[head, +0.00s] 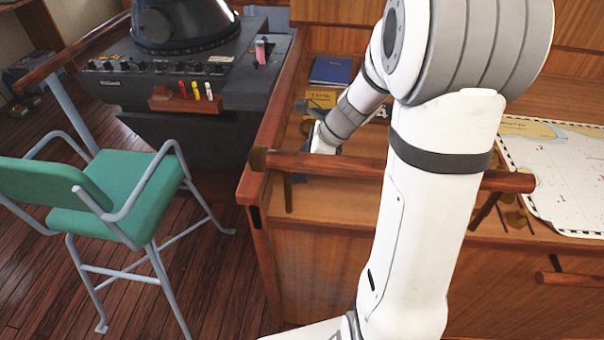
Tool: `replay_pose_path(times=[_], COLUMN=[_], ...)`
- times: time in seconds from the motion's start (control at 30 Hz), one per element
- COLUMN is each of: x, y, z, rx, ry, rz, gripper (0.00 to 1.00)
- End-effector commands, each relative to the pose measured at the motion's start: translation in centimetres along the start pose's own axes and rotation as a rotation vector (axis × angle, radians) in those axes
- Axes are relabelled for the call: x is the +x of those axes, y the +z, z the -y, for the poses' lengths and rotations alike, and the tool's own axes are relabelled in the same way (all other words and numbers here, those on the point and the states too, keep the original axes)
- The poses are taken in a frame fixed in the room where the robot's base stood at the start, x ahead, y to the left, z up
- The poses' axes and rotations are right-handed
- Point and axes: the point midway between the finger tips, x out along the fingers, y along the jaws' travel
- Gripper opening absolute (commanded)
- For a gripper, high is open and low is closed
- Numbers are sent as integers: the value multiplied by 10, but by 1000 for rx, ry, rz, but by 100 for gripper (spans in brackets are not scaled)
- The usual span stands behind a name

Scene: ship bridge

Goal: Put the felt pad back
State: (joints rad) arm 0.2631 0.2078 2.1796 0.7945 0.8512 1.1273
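My arm reaches over the wooden chart table (305,200). My gripper (312,130) is low over the table's left end, behind the front rail. Only small dark parts of it show beside the white wrist, so I cannot tell whether its fingers are open or shut, or whether they hold anything. I cannot make out the felt pad for certain. It may be hidden behind my arm or gripper.
A blue book (330,70) and a yellow book (322,102) lie close behind my gripper. A wooden rail (330,167) runs along the table front. A chart (560,170) lies at right. A console (180,85) and green chair (120,190) stand at left.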

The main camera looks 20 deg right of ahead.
Motion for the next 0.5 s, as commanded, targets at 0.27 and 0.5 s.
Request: replay_pose_path(times=[0.27, 0.5], x=[29, 35], y=[-19, -23], z=[0, 0], rx=[3, 2], ry=[2, -1], rz=[0, -1], gripper=[46, 46])
